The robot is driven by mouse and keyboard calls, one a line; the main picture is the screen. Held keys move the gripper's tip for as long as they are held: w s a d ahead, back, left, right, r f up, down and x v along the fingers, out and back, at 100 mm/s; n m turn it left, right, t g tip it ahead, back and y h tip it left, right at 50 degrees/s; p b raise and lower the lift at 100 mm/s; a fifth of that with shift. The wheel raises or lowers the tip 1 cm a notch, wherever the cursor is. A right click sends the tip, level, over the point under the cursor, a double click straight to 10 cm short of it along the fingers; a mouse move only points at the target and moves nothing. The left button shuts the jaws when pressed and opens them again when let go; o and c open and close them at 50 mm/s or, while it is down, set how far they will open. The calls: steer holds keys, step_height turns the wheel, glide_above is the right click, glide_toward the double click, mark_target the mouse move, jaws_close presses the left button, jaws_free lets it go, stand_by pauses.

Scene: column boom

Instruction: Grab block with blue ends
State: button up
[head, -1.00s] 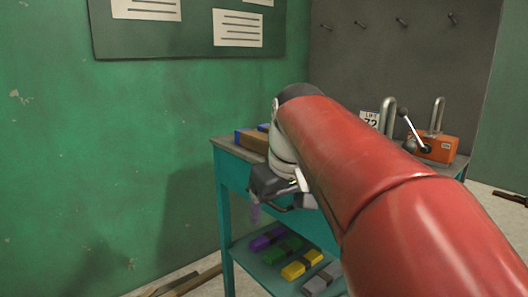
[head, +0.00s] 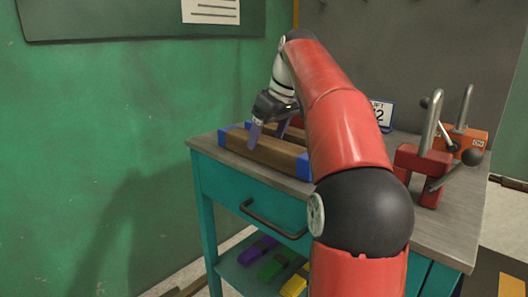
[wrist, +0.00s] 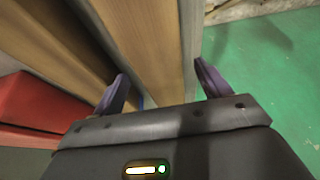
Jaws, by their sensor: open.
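A long brown wooden block with blue ends (head: 272,153) lies on the workbench top near its front left edge in the head view. A second, similar wooden block (head: 293,133) lies behind it, partly hidden by my gripper and arm. My gripper (head: 269,131) is open over the blocks, its purple fingers pointing down. In the wrist view, my gripper (wrist: 160,72) has a finger on each side of the nearer wooden block (wrist: 143,40). The other block (wrist: 60,40) is left of both fingers. I cannot tell whether the fingers touch the wood.
The teal workbench (head: 225,175) has a drawer handle in front and purple, green and yellow blocks on its lower shelf. A red block with a metal loop (head: 420,170) and an orange one (head: 465,142) stand right of my arm. The green wall (head: 90,150) is at left.

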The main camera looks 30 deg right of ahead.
steer(key=x, duration=0.3)
steer(key=shift+r, duration=0.2)
steer(key=c, duration=1.4)
